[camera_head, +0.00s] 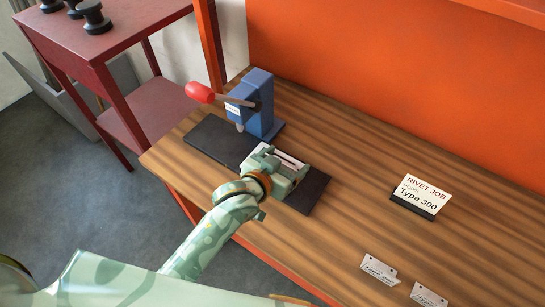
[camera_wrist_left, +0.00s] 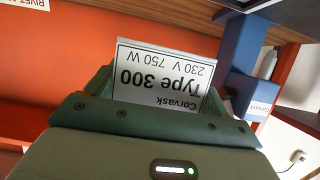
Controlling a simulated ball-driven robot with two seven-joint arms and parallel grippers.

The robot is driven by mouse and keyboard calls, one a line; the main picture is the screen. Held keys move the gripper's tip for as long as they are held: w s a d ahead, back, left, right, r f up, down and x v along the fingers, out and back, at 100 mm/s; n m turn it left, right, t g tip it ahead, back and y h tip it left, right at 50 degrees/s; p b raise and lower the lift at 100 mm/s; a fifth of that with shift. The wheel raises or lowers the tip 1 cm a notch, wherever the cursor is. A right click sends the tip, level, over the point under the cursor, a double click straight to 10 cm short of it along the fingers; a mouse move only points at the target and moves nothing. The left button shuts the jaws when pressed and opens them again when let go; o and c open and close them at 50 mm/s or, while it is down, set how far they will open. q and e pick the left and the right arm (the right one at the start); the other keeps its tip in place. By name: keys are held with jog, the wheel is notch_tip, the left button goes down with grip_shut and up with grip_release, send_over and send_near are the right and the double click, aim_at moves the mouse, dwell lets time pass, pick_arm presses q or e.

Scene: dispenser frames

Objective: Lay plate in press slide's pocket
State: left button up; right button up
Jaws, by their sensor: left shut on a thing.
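My left gripper (camera_head: 274,166) is shut on a white plate (camera_wrist_left: 158,72) lettered "Corvask Type 300 230 V 750 W", upside down in the wrist view. In the head view the gripper is over the right part of the dark base (camera_head: 312,192) of the blue press (camera_head: 262,100), and a pale strip of the plate shows at the fingers. The press has a red-knobbed lever (camera_head: 200,92). The slide's pocket is hidden or cannot be made out under the gripper, so I cannot tell whether the plate touches it. My right gripper is not in view.
A card reading "RIVET JOB Type 300" (camera_head: 420,194) stands on the wooden bench (camera_head: 350,170). An orange panel (camera_head: 400,80) is behind. A red stand (camera_head: 85,45) with black knobs is at left.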

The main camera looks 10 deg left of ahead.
pick_arm(q)
jog(key=w+a+f+b, duration=0.1)
jog(key=w+f, duration=0.1)
jog(key=w+a+f+b, duration=0.1)
jog(key=w+a+f, duration=0.1)
jog(key=w, duration=0.1)
jog(key=w+a+f+b, duration=0.1)
jog(key=w+f, duration=0.1)
jog(key=f, duration=0.1)
jog(key=shift+w+a, duration=0.15)
jog(key=shift+w, duration=0.1)
jog(key=shift+w+f, duration=0.15)
jog(key=shift+f, duration=0.05)
jog(key=shift+w+a+f, duration=0.15)
jog(key=shift+f, duration=0.05)
notch_tip(320, 180, down, 3)
jog(key=shift+f+b, duration=0.2)
jog(key=shift+b, duration=0.55)
jog(key=shift+r, duration=0.15)
jog(key=shift+f, duration=0.2)
jog(key=o, duration=0.7)
